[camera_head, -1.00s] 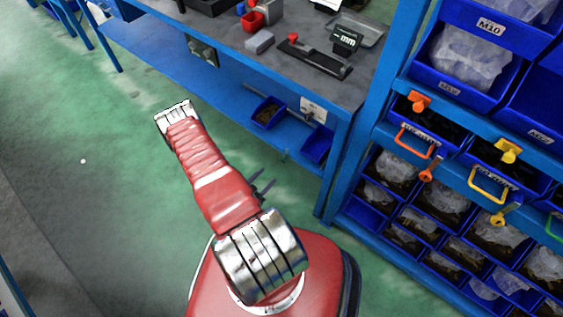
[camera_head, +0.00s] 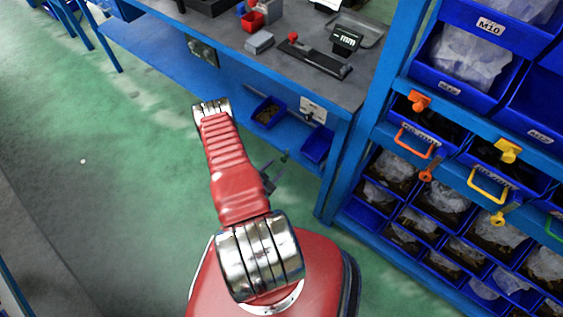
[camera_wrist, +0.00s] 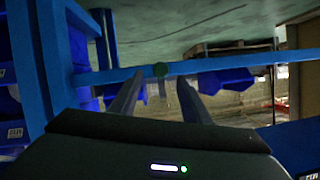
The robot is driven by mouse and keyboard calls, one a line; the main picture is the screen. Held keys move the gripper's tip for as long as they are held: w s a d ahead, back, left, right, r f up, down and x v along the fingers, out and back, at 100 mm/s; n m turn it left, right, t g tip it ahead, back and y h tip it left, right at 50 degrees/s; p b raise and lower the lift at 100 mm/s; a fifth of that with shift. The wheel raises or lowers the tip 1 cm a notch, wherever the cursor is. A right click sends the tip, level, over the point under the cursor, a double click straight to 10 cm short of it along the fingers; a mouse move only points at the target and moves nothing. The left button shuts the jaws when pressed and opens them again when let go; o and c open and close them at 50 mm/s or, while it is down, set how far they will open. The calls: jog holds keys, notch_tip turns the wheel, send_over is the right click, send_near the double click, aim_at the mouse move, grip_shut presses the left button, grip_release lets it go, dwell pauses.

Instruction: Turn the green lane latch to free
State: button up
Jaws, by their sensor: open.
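A green handle (camera_head: 553,222) shows at the right edge in the head view, cut off by the frame; no green latch is clearly visible there. A small green spot (camera_head: 284,156) shows in front of the bench's lower shelf. My gripper (camera_wrist: 161,80) is open and empty in the wrist view. In the head view my gripper (camera_head: 274,174) is small and dark, partly hidden behind my red arm.
The blue rack at right holds bins, an orange latch (camera_head: 427,174), a yellow latch (camera_head: 499,216) and orange and yellow handles. A bench (camera_head: 300,75) with tools stands at the back, with blue bins (camera_head: 268,111) on its lower shelf. Green floor (camera_head: 110,190) at left is clear.

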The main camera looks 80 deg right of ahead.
aim_at(283, 161)
jog(key=shift+x, duration=2.7)
jog(key=shift+c, duration=0.6)
jog(key=c, duration=0.9)
jog(key=shift+s+d, duration=0.1)
